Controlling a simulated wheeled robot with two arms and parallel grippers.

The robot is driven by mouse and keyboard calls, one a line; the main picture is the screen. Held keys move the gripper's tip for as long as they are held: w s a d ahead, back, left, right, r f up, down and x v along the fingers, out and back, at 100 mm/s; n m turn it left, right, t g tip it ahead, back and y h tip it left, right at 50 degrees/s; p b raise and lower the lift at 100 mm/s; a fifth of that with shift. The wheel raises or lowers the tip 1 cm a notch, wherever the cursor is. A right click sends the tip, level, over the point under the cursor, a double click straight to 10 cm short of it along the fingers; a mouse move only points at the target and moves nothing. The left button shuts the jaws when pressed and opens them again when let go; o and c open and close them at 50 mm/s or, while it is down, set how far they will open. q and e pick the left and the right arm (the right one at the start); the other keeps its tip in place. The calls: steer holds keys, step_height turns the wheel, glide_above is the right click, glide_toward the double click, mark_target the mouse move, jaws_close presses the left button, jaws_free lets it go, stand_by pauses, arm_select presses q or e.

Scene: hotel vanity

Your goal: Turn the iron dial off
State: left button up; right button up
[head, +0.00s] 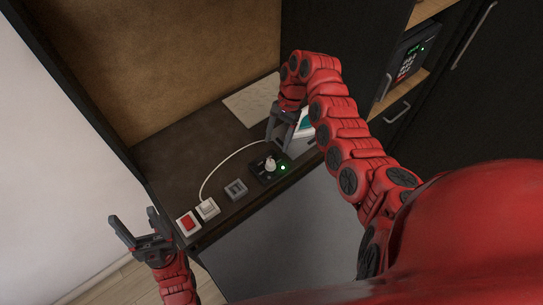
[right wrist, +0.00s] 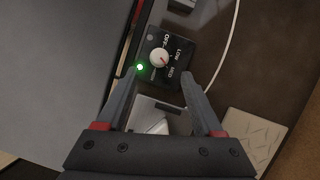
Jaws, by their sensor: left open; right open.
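The iron dial (head: 258,177) is a black box with a white round knob and a lit green light, on the dark counter. In the right wrist view the dial box (right wrist: 178,58) shows its white knob (right wrist: 159,57), a short red mark and the labels OFF, LOW and MED. I cannot tell surely which label the mark points at. My right gripper (right wrist: 158,76) is open, its fingertips at the near side of the box and apart from the knob. My left gripper (head: 134,228) is open and empty at the counter's left front corner, away from the dial.
A red switch (head: 187,223), a white switch (head: 207,208) and a grey switch box (head: 236,189) line the counter's front. A white cord (head: 222,164) curves behind them. A white and teal object (head: 304,122) is partly hidden by my right gripper. A pale patterned mat (head: 249,102) lies behind.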

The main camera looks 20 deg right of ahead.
mark_target(271, 162)
steer(key=p+x, duration=0.1)
steer(key=x, duration=0.7)
steer(key=shift+f+p, duration=0.1)
steer(key=shift+p, duration=0.3)
jaws_close()
